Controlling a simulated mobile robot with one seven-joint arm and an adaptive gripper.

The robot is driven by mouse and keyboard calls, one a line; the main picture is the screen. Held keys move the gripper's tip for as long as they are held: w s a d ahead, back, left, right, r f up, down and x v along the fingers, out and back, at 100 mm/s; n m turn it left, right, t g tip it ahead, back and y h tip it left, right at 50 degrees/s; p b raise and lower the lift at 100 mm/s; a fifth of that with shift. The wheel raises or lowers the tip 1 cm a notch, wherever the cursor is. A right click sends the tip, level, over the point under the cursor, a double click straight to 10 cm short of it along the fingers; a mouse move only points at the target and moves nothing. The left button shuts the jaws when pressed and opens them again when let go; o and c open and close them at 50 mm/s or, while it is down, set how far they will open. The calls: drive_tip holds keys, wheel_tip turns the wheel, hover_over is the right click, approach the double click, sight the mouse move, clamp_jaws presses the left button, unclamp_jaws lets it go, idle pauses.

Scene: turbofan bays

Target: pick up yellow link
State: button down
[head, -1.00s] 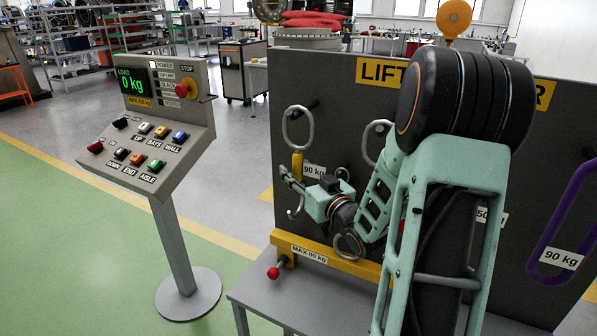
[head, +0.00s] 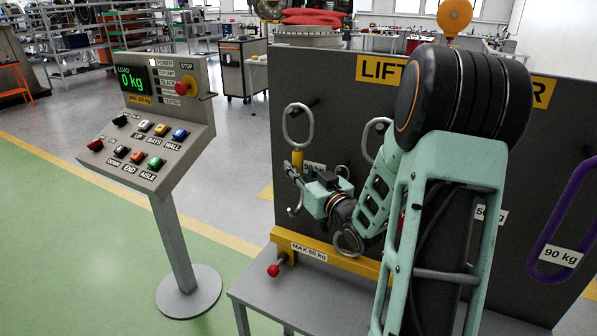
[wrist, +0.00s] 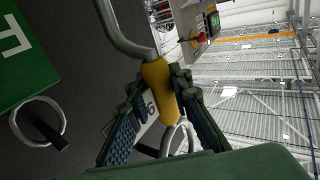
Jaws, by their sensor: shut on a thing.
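The yellow link (head: 297,160) hangs on the dark board in the head view, between a grey metal ring (head: 297,124) above and a hook (head: 295,198) below. In the wrist view the yellow link (wrist: 157,88) sits between the two fingers of my gripper (wrist: 158,112), with the grey ring (wrist: 125,30) running up from it. My gripper (head: 297,174) is shut on the link and partly covers its lower part in the head view. A white tag (wrist: 150,108) shows behind the fingers.
A control console (head: 160,125) reading 0 kg stands to the left. A yellow bar (head: 325,257) marked "MAX 80 kg" crosses the board's foot above a grey table (head: 290,300). A second ring (head: 373,138) and a purple link (head: 565,215) hang to the right.

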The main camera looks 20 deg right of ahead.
drive_tip(key=shift+r, duration=0.25)
